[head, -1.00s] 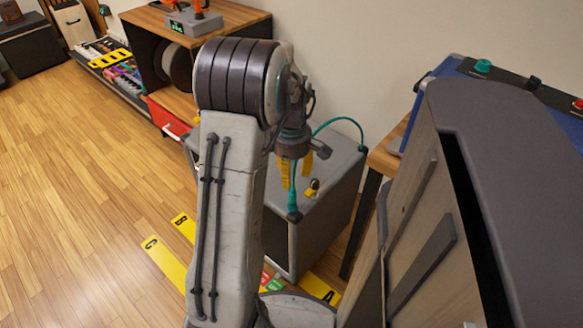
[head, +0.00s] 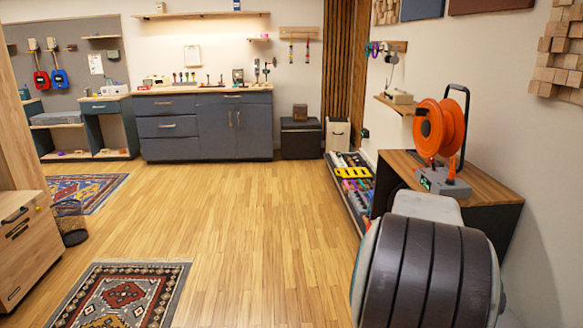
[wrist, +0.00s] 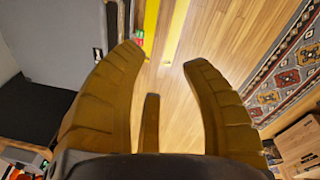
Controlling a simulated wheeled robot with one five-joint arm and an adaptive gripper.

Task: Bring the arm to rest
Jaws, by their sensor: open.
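My gripper (wrist: 160,62) shows in the wrist view with its yellow fingers spread apart. Nothing is between the fingers, and the wood floor (wrist: 175,85) shows beyond them. In the head view my arm's dark ribbed joint fills the lower right corner; my gripper is not seen there.
A wooden bench (head: 487,188) with an orange cable reel (head: 440,127) stands on the right near my arm. A low rack (head: 352,185) is beyond it. Dark blue cabinets (head: 205,127) line the back. A patterned rug (head: 120,295) lies front left. The middle floor is clear.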

